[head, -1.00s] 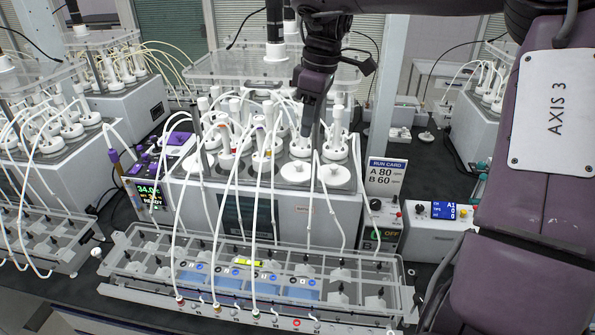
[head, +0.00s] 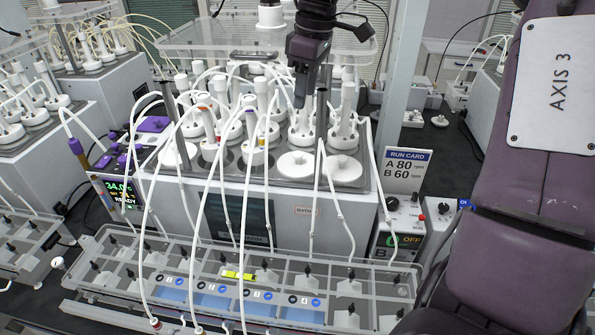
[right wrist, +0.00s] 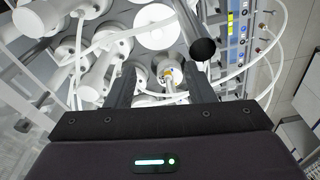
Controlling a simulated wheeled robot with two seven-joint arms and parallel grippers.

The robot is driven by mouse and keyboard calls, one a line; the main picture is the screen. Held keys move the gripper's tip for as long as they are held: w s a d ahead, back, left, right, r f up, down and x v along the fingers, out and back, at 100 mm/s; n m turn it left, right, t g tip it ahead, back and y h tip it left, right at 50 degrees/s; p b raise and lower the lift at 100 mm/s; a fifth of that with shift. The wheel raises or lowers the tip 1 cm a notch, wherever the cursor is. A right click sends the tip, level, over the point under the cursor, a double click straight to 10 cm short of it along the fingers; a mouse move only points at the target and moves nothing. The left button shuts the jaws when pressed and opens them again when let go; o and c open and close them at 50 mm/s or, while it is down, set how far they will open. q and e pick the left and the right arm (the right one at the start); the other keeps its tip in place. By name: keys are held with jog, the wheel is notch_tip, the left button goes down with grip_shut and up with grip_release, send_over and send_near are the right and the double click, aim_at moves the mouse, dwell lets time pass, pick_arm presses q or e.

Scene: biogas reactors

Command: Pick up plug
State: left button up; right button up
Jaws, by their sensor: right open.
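Several white plugs with thin tubes stand in the reactor block's top. One white plug (head: 255,128) with a yellow and purple mark stands near the front row; I cannot tell for sure which plug the task means. My right gripper (head: 299,103) reaches down from the top over the block, behind and right of that plug. In the right wrist view its two dark fingers (right wrist: 160,72) are apart, with nothing held. A white plug (right wrist: 170,77) with a yellow mark shows beyond the gap between them. My left gripper is not in view.
Two flat white caps (head: 343,166) sit at the block's front right. A clear-topped rack (head: 350,270) lies in front. Loose tubes (head: 213,200) hang across the front. A run card (head: 405,170) and a control box (head: 397,235) stand right. A grey post (head: 400,80) rises behind.

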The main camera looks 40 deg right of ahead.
notch_tip(320, 180, down, 3)
jog(key=b, duration=0.2)
jog(key=p, duration=0.2)
send_over(298, 153)
jog(key=f, duration=0.6)
jog(key=shift+s+d+f, duration=0.2)
jog(key=shift+s+f, duration=0.2)
jog(key=f, duration=0.1)
jog(key=f+p, duration=0.1)
jog(key=f, duration=0.1)
jog(key=f+p, duration=0.1)
jog(key=shift+w+a+f, duration=0.1)
jog(key=shift+w+f, duration=0.35)
jog(key=shift+f, duration=0.25)
jog(key=shift+r, duration=0.1)
jog(key=c, duration=0.4)
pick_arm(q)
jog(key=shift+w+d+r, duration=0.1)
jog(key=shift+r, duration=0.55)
pick_arm(e)
grip_shut()
